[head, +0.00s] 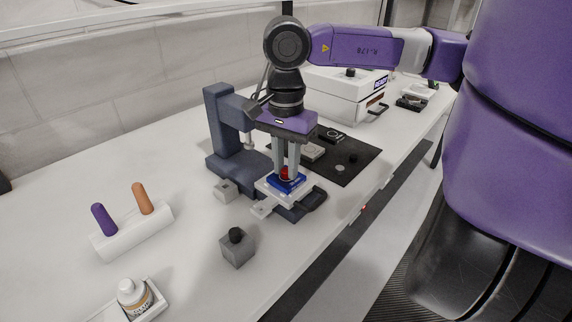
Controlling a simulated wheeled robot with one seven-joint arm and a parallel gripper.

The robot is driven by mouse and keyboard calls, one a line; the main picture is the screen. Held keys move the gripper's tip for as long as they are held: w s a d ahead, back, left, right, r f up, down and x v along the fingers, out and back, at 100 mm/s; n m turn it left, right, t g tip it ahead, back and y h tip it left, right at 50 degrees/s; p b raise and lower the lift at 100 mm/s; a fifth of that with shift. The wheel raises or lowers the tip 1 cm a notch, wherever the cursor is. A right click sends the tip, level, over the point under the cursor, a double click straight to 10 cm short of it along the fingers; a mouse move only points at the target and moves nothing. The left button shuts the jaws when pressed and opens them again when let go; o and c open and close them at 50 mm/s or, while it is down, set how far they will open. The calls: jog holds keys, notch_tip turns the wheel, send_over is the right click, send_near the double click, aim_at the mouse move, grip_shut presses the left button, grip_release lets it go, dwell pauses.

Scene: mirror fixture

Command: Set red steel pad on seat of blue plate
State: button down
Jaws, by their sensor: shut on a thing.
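My gripper (286,165) points straight down over the blue plate (290,185). Its fingers are shut on the small red steel pad (284,173), which is partly hidden between them. The pad is at or just above the top of the blue plate; I cannot tell whether it touches the seat. The blue plate lies on a light grey block (263,208) on the base of a dark grey stand (222,125).
The stand's column rises left of my gripper. A small grey block (225,190) and a grey cube with black knob (237,250) are nearby. A white holder (130,235), a bottle (133,295), a black mat (355,170) and a white machine (335,98) share the table.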

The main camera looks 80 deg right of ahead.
jog(key=shift+f, duration=0.1)
jog(key=c, duration=1.2)
grip_release()
notch_tip(320, 180, up, 8)
jog(key=shift+f, duration=0.1)
jog(key=shift+s, duration=0.1)
